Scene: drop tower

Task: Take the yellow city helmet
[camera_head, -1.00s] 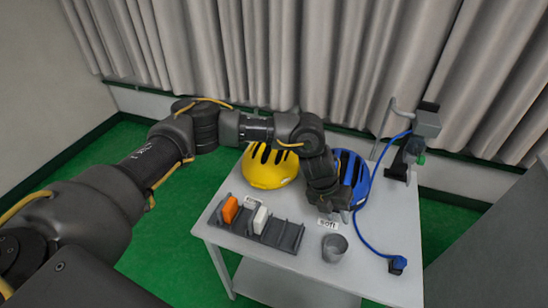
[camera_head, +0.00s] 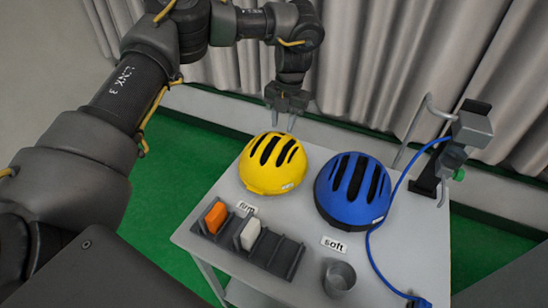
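The yellow helmet (camera_head: 272,165) with dark vent slots sits on the left back part of the grey table (camera_head: 300,230). My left gripper (camera_head: 283,122) is above and behind the helmet, pointing down. Its two fingers are apart and nothing shows between them. The fingertips are close to the helmet's far top edge in the picture; I cannot tell whether they touch it. My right gripper is not in view.
A blue helmet (camera_head: 352,190) sits right of the yellow one. A dark rack (camera_head: 285,257) holds an orange block (camera_head: 215,217) and a white block (camera_head: 250,232). A grey cup (camera_head: 339,278) stands at the front. A blue cable (camera_head: 391,205) hangs from a stand (camera_head: 472,130).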

